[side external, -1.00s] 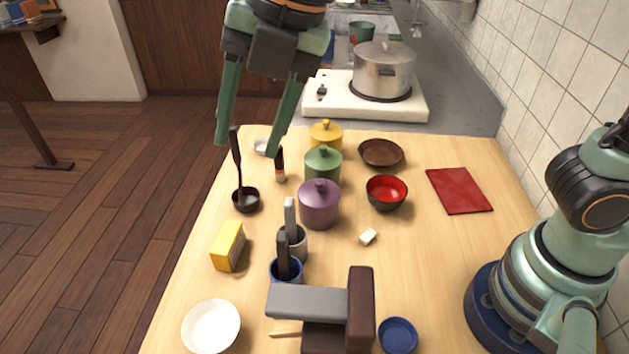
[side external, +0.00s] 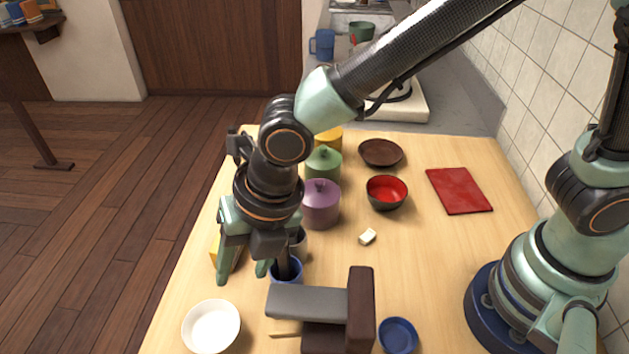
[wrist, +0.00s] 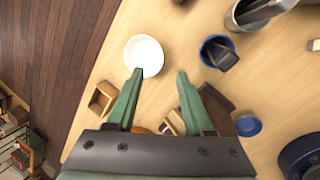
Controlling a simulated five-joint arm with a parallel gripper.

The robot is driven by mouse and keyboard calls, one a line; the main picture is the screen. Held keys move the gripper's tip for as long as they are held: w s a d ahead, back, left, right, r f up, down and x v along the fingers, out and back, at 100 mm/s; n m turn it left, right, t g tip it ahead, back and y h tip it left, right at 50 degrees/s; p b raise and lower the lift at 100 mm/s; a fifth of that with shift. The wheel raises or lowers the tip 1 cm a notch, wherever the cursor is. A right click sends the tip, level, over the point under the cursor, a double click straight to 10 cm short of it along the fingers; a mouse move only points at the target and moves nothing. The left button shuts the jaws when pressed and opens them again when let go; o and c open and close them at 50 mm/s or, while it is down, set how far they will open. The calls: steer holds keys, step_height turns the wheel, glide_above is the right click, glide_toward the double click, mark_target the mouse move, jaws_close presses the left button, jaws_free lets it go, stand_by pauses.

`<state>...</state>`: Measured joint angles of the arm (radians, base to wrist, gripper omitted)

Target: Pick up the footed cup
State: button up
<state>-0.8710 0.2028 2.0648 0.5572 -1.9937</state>
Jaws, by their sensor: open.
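No vessel plainly shows a foot, so I cannot tell which is the footed cup. A round white bowl-like vessel (side external: 211,327) stands at the front left of the table; its base is hidden, and it also shows in the wrist view (wrist: 144,54). My gripper (side external: 242,277) is open and empty, pointing down behind the white vessel in the side view. In the wrist view my gripper's (wrist: 159,75) fingertips are near the white vessel's lower edge, with nothing between them. A blue cup (side external: 291,276) holding a dark-handled thing stands to the right of the fingers.
A grey cup (side external: 300,246) and a yellow box (side external: 235,258) are partly hidden by my gripper. A grey and brown block structure (side external: 361,310) and a blue dish (side external: 398,336) are at the front. Purple (side external: 322,207) and green (side external: 324,164) lidded pots stand behind. Table right of centre is fairly clear.

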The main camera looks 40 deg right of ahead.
mark_target(230, 314)
steer(key=shift+x, duration=5.9)
steer(key=shift+s, duration=0.1)
jaws_close()
steer(key=shift+s+d+f, duration=0.1)
steer(key=shift+d+f, duration=0.05)
